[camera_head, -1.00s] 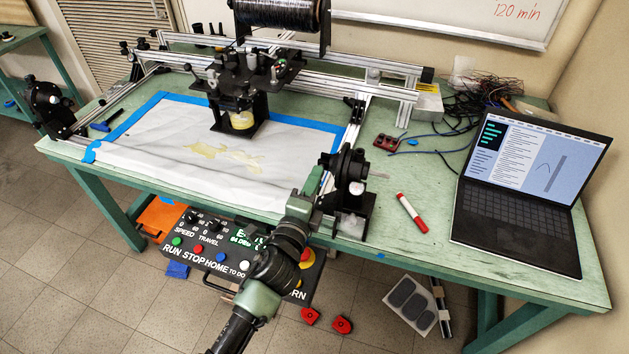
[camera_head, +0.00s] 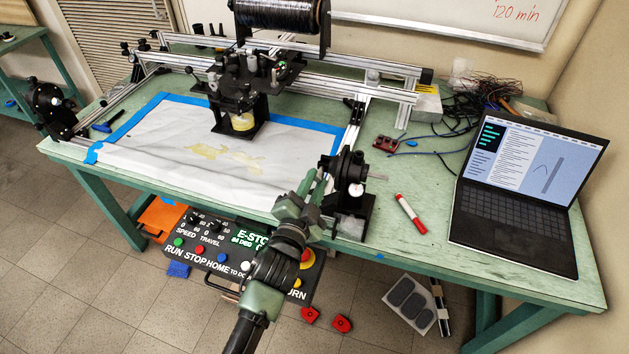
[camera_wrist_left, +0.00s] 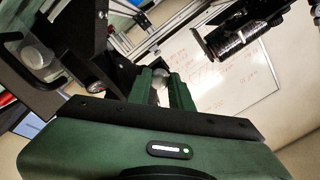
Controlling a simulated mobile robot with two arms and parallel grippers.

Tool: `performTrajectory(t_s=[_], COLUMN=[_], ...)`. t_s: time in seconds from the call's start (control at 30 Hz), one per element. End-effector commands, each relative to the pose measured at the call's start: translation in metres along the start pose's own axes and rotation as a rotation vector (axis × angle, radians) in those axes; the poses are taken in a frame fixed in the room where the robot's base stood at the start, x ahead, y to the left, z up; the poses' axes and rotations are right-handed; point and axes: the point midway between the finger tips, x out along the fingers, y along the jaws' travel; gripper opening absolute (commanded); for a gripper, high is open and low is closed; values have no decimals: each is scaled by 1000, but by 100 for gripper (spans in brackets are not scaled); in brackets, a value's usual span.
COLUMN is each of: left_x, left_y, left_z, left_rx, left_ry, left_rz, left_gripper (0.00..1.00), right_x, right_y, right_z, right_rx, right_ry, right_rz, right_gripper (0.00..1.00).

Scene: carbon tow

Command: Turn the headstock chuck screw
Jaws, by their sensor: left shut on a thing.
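The black headstock (camera_head: 350,185) stands at the front right corner of the winding frame, its round chuck facing left. My left gripper (camera_head: 322,174) reaches up from below to the left side of the headstock, at the chuck. Its fingers look closed at the chuck's edge. In the left wrist view the green fingers (camera_wrist_left: 160,88) are shut on a small pale, rounded piece (camera_wrist_left: 161,78), which looks like the chuck screw. The fingers hide most of it, and its turn angle cannot be told. My right gripper is not in view.
A control panel (camera_head: 215,248) with buttons and a display hangs under the table's front edge, partly behind my left arm. A red marker (camera_head: 410,214) and an open laptop (camera_head: 520,200) lie to the right. White sheeting (camera_head: 170,160) covers the table inside the frame.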

Motion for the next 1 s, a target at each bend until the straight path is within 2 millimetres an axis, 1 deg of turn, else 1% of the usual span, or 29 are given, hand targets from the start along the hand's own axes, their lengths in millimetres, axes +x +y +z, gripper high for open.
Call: performTrajectory(t_s=[0.1, 0.3, 0.77, 0.8, 1.0], left_x=[0, 0, 0, 0, 0], left_y=[1, 2, 2, 2, 1], left_z=[1, 1, 2, 2, 1], left_rx=[-49, -92, -102, -102, -101], left_ry=[-3, -3, -3, -3, -2], left_rz=[3, 4, 5, 5, 3], left_gripper=[0, 0, 0, 29, 30], right_x=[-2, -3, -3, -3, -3], right_y=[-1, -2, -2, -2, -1], right_z=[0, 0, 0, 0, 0], right_rx=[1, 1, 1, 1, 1], right_ry=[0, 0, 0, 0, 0], right_rz=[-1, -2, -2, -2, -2], right_gripper=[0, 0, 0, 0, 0])
